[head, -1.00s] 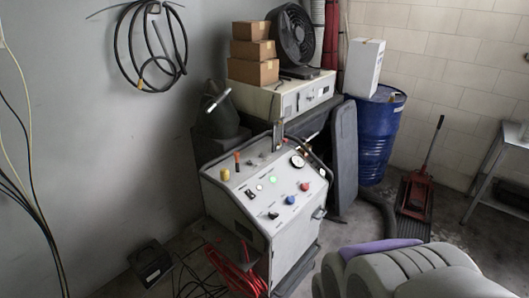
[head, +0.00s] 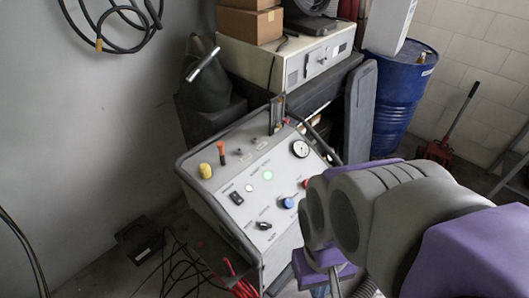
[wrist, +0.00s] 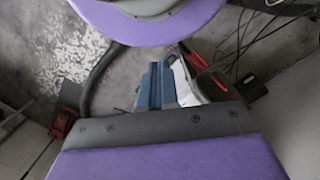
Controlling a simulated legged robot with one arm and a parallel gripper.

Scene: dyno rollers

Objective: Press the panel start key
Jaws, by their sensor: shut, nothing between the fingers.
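The control panel (head: 232,217) is the sloped top of a white cabinet, seen in the head view. The labels are too small to read, so I cannot tell which is the start key. My gripper (wrist: 155,86) shows shut and empty in the wrist view, over the floor beside the cabinet. In the head view my arm hides the panel's right side and most of the gripper.
A gauge (head: 300,149) and a yellow knob (head: 205,170) stand on the panel. Behind are a beige box unit (head: 262,62), cartons (head: 250,22) and a blue drum (head: 398,105). Red cables (wrist: 208,68) and black cables lie on the floor near the cabinet.

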